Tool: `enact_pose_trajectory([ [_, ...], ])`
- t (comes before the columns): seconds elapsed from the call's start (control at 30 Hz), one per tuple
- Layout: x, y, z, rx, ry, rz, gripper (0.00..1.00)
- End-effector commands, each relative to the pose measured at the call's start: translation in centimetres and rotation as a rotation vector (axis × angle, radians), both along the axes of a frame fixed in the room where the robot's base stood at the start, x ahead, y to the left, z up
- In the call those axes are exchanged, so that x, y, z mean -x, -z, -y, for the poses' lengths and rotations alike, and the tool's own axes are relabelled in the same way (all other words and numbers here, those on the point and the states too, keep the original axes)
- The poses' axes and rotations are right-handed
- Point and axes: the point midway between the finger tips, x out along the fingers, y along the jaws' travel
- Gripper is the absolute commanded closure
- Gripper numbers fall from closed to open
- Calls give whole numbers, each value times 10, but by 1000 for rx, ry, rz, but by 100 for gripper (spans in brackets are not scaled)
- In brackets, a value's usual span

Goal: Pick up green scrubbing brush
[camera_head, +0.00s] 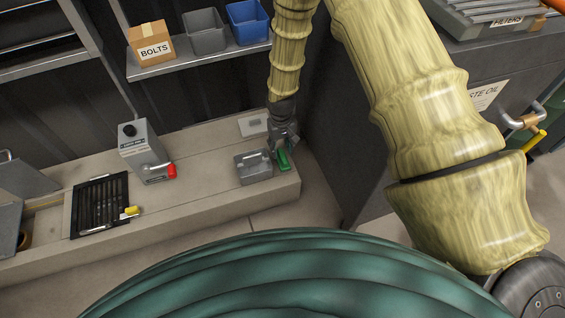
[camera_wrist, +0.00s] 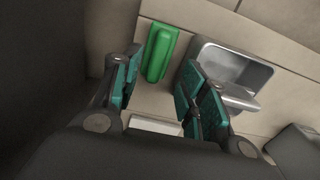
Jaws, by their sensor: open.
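The green scrubbing brush (camera_head: 284,160) lies near the right end of the long concrete-coloured ledge (camera_head: 230,195), just right of a grey metal tray (camera_head: 254,168). In the wrist view the green brush (camera_wrist: 160,52) lies beyond and between my two teal-padded fingers, nearer the left one. My gripper (camera_head: 281,143) is directly at the brush in the head view. In the wrist view my gripper (camera_wrist: 160,95) is open, with nothing between its fingers. I cannot tell the exact height left between fingertips and brush.
The grey tray (camera_wrist: 235,65) is close beside the right finger in the wrist view. On the ledge stand a grey box with a red-tipped handle (camera_head: 143,150) and a black grate (camera_head: 99,205). A shelf above holds a BOLTS box (camera_head: 152,43) and bins (camera_head: 205,31).

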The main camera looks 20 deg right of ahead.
Motion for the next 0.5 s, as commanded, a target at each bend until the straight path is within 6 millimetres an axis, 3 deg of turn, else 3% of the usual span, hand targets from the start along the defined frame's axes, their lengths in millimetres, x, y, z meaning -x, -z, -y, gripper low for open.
enact_pose_trajectory([
  [0.17,0,10,1,0,0,0,57],
  [0.5,3,50,4,0,1,0,57],
])
